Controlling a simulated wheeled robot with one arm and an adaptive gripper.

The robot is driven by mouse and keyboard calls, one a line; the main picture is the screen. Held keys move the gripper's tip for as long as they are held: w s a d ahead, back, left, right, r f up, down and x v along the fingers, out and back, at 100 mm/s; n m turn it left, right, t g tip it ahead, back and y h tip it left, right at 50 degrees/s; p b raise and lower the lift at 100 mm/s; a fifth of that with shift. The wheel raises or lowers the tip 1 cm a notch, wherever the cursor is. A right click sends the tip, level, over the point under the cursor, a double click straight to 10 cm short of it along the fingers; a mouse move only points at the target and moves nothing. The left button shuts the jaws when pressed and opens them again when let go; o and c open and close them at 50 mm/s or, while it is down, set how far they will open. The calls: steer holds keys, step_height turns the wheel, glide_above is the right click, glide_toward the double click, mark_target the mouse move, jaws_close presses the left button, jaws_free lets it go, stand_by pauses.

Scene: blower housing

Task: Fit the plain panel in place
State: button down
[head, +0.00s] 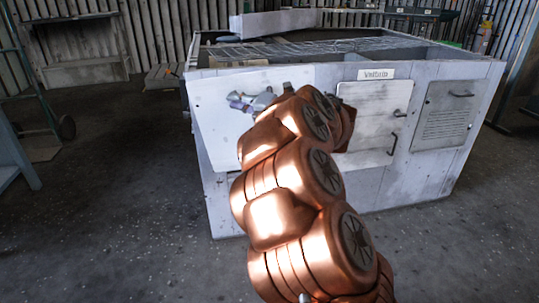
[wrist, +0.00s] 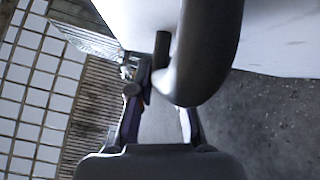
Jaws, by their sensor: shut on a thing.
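The plain panel (head: 215,135) is a white sheet at the left part of the housing front (head: 222,205). It stands tilted against the housing's edges, its upper left corner just past the housing's left corner. My gripper (head: 243,101) is in front of the panel; my arm covers the panel's right part. In the wrist view, a thick dark curved handle (wrist: 212,55) is in front of the white panel (wrist: 165,12), and my gripper (wrist: 160,112) is at its end. The exact grip is partly hidden. The place behind the panel is hidden.
A second panel with handles (head: 370,115) and a louvred panel (head: 441,115) sit to the right on the housing front. A cart (head: 20,150) stands at the far left. The floor (head: 120,220) at front left is clear.

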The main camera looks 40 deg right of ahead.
steer(key=s+d+f+g+y+b, duration=0.15)
steer(key=s+d+f+b, duration=0.3)
steer(key=s+f, duration=0.45)
steer(key=w+d+p, duration=0.4)
steer(key=w+p, duration=0.1)
steer(key=w, duration=0.5)
steer(key=w+d+p, duration=0.4)
steer(key=w+p, duration=0.1)
steer(key=w, duration=0.5)
steer(key=shift+w+d+n, duration=0.15)
steer(key=shift+w+n, duration=0.15)
steer(key=shift+w, duration=0.05)
stand_by(0.5)
steer(key=shift+t+y, duration=0.25)
steer(key=shift+s+f+b, duration=0.1)
steer(key=shift+s+b, duration=0.1)
steer(key=shift+b, duration=0.3)
steer(key=shift+w+f, duration=0.1)
steer(key=shift+w, duration=0.1)
stand_by(0.6)
steer(key=shift+f+b, duration=0.45)
steer(key=shift+f, duration=0.05)
stand_by(0.4)
